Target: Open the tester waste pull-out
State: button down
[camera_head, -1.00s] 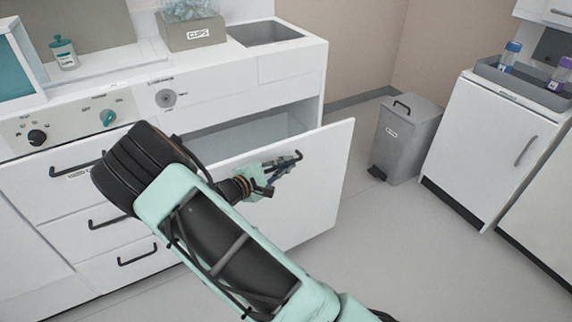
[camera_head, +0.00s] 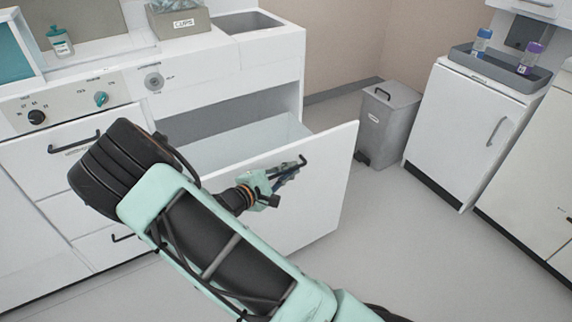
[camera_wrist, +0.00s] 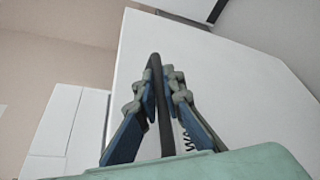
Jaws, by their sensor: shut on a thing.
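The tester waste pull-out (camera_head: 318,212) is a deep white drawer front standing well out from the white cabinet, with its grey-white inside showing behind it. Its black bar handle (camera_head: 301,162) is near the top of the front. My gripper (camera_head: 287,173) is at this handle. In the wrist view my gripper (camera_wrist: 164,88) has its blue-padded fingers closed on either side of the dark handle bar (camera_wrist: 160,110). The white front (camera_wrist: 225,85) fills much of that view, with part of a printed label beside the fingers. My arm hides the left part of the front.
A grey pedal bin (camera_head: 388,125) stands on the floor beyond the pull-out. A white cabinet (camera_head: 462,130) with a grey tray (camera_head: 500,68) of bottles is at the right. The counter holds a cups box (camera_head: 182,22). The floor (camera_head: 400,240) at the right is clear.

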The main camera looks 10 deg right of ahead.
jog(key=shift+s+d, duration=0.15)
jog(key=shift+s, duration=0.45)
jog(key=shift+s+d, duration=0.15)
jog(key=shift+s, duration=0.45)
jog(key=c, duration=2)
grip_release()
jog(key=shift+c, duration=0.2)
jog(key=v, duration=1.2)
